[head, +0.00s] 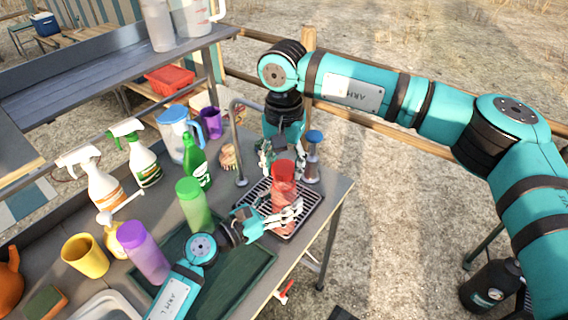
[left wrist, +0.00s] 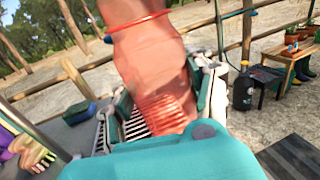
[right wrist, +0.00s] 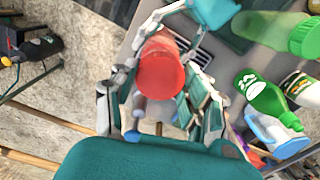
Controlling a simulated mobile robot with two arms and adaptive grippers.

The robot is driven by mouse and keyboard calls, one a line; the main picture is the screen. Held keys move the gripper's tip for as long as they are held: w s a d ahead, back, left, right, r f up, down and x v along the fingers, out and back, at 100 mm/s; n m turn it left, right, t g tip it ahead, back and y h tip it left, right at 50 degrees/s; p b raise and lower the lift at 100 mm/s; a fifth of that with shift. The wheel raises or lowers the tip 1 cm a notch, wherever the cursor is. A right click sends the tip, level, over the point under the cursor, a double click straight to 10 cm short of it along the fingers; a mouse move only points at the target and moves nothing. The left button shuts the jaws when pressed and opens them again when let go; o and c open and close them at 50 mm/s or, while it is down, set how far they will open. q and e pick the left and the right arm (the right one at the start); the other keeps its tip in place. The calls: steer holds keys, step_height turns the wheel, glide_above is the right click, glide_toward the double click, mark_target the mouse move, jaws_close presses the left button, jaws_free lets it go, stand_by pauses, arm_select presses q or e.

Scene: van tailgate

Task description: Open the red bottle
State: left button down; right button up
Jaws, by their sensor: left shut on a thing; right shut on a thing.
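The red bottle (head: 283,190) stands upright over the black drain grate at the right end of the counter. It is translucent, with a red top. My left gripper (head: 280,216) is shut around its lower body from the front; the body also fills the left wrist view (left wrist: 150,65), with a thin bright red ring near the top of the picture. My right gripper (head: 283,158) comes down from above and behind, shut on the bottle's upper part. The right wrist view shows the round red top (right wrist: 162,68) between the fingers (right wrist: 160,100). The contact is partly hidden.
A green bottle (head: 194,205), a purple bottle (head: 144,252), a green detergent bottle (head: 195,160) and a blue-topped dispenser (head: 313,155) stand nearby. Spray bottles (head: 100,182), a pitcher (head: 182,135) and a yellow cup (head: 85,255) are farther left. A metal tap (head: 238,150) rises behind.

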mark_target(284, 167)
steer(key=shift+r, duration=1.95)
arm_select(q)
steer(key=shift+c, duration=2)
jaws_free()
steer(key=v, duration=1.2)
